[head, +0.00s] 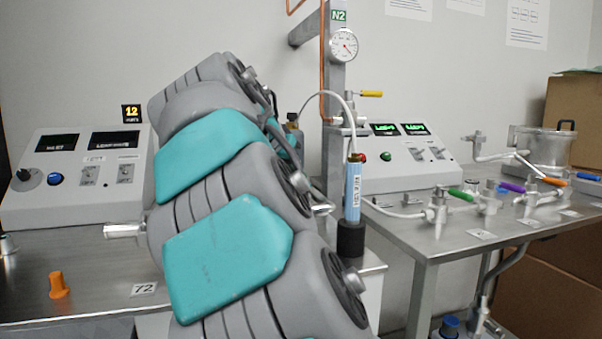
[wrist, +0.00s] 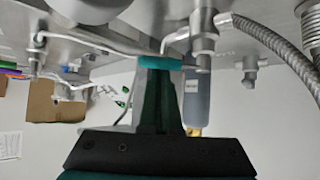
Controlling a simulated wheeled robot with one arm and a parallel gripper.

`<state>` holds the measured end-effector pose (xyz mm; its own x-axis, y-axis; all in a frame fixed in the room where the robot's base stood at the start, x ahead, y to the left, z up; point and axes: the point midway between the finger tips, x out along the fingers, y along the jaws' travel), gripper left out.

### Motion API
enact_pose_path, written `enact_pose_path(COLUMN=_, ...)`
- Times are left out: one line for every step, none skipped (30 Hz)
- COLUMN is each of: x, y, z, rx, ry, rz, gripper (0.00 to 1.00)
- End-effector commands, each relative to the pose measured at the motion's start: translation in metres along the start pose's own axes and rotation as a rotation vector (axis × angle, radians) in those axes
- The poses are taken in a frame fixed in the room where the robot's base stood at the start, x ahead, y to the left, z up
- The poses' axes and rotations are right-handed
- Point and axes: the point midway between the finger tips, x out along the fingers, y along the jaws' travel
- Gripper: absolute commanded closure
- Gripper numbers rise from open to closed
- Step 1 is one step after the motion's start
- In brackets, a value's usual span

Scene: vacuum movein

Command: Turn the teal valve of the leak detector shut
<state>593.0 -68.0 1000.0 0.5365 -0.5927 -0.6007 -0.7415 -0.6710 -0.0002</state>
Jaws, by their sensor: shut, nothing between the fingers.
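The teal valve handle (wrist: 163,62) shows in the wrist view as a short bar lying sideways in the picture, beside a metal valve body (wrist: 203,38). My gripper (wrist: 160,78) is shut, with its dark fingers reaching up to the handle. The fingertips are at or just short of the bar; I cannot tell whether they touch it. In the head view my arm fills the middle and hides the gripper and the teal valve.
A ribbed metal hose (wrist: 275,50) curves at right in the wrist view, near a grey labelled cylinder (wrist: 197,100). In the head view a steel table (head: 420,235) carries a console (head: 405,165) and a green-handled valve (head: 462,194). A blue cylinder (head: 353,190) stands right of my arm.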

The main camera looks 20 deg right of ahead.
Motion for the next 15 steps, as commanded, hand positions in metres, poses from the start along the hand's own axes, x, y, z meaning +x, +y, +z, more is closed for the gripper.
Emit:
enact_pose_path(x=-0.001, y=-0.002, z=0.002, rx=-0.003, ry=-0.001, rz=-0.004, gripper=1.0)
enact_pose_path(x=-0.002, y=-0.003, z=0.002, rx=-0.005, ry=-0.001, rz=-0.006, gripper=1.0)
enact_pose_path(x=-0.002, y=-0.004, z=0.003, rx=-0.007, ry=-0.001, rz=-0.008, gripper=1.0)
enact_pose_path(x=-0.003, y=-0.004, z=0.004, rx=-0.008, ry=-0.001, rz=-0.009, gripper=1.0)
enact_pose_path(x=-0.004, y=-0.005, z=0.004, rx=-0.009, ry=-0.001, rz=-0.011, gripper=1.0)
enact_pose_path(x=-0.004, y=-0.006, z=0.005, rx=-0.01, ry=-0.001, rz=-0.013, gripper=1.0)
enact_pose_path(x=-0.005, y=-0.006, z=0.005, rx=-0.011, ry=-0.002, rz=-0.013, gripper=1.0)
enact_pose_path(x=-0.006, y=-0.007, z=0.006, rx=-0.012, ry=-0.002, rz=-0.015, gripper=1.0)
enact_pose_path(x=-0.007, y=-0.008, z=0.007, rx=-0.013, ry=-0.002, rz=-0.016, gripper=1.0)
enact_pose_path(x=-0.008, y=-0.009, z=0.008, rx=-0.013, ry=-0.002, rz=-0.017, gripper=1.0)
enact_pose_path(x=-0.009, y=-0.01, z=0.008, rx=-0.014, ry=-0.002, rz=-0.018, gripper=1.0)
enact_pose_path(x=-0.01, y=-0.011, z=0.009, rx=-0.014, ry=-0.002, rz=-0.019, gripper=1.0)
enact_pose_path(x=-0.011, y=-0.011, z=0.01, rx=-0.015, ry=-0.002, rz=-0.019, gripper=1.0)
enact_pose_path(x=-0.012, y=-0.012, z=0.011, rx=-0.015, ry=-0.002, rz=-0.019, gripper=1.0)
enact_pose_path(x=-0.013, y=-0.013, z=0.011, rx=-0.015, ry=-0.002, rz=-0.019, gripper=1.0)
